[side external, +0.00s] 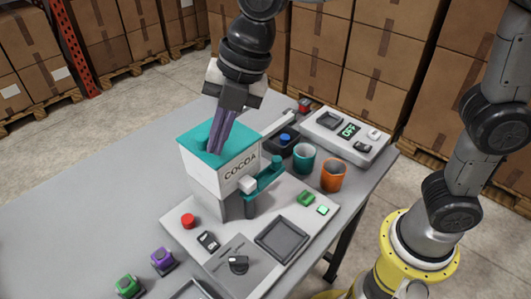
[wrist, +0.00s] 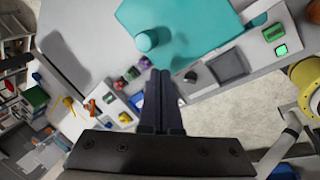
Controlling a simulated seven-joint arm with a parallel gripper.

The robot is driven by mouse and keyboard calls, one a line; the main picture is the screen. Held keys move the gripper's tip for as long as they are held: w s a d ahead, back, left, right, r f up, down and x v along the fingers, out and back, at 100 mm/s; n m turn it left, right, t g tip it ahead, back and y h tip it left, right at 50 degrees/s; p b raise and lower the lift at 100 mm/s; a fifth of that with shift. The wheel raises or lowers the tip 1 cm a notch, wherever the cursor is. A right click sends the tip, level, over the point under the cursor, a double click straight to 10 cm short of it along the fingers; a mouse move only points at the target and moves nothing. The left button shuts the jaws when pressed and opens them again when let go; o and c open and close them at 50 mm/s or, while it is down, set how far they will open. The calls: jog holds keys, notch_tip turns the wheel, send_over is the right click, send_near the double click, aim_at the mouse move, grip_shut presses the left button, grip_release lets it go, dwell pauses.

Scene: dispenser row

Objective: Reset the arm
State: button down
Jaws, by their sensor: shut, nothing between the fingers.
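My gripper (side external: 216,150) hangs pointing down above the teal lid (side external: 199,133) of the white dispenser marked COCOA (side external: 236,171). Its purple-grey fingers are shut with nothing between them. In the side view they overlap the lid, and I cannot tell how large the gap is. In the wrist view the closed fingers (wrist: 160,74) point toward the lid's near edge, and the lid (wrist: 195,25) with its round knob (wrist: 146,40) lies beyond them, apart in the picture. My arm comes down from the top of the side view.
A teal mug (side external: 303,158) and an orange mug (side external: 333,176) stand right of the dispenser. A white unit with an OFF display (side external: 348,130) is behind them. The table's left side is bare.

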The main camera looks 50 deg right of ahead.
jog(key=s+d+f+m+t+h, duration=0.1)
jog(key=s+d+m, duration=0.7)
jog(key=d+m, duration=0.4)
jog(key=s+d+f+m+t+h, duration=0.2)
jog(key=s+d+m, duration=0.7)
jog(key=m, duration=0.5)
jog(key=d, duration=0.2)
jog(key=shift+d+f+m, duration=0.25)
jog(key=shift+d+m, duration=0.05)
jog(key=shift+d, duration=0.1)
jog(key=shift+s, duration=0.1)
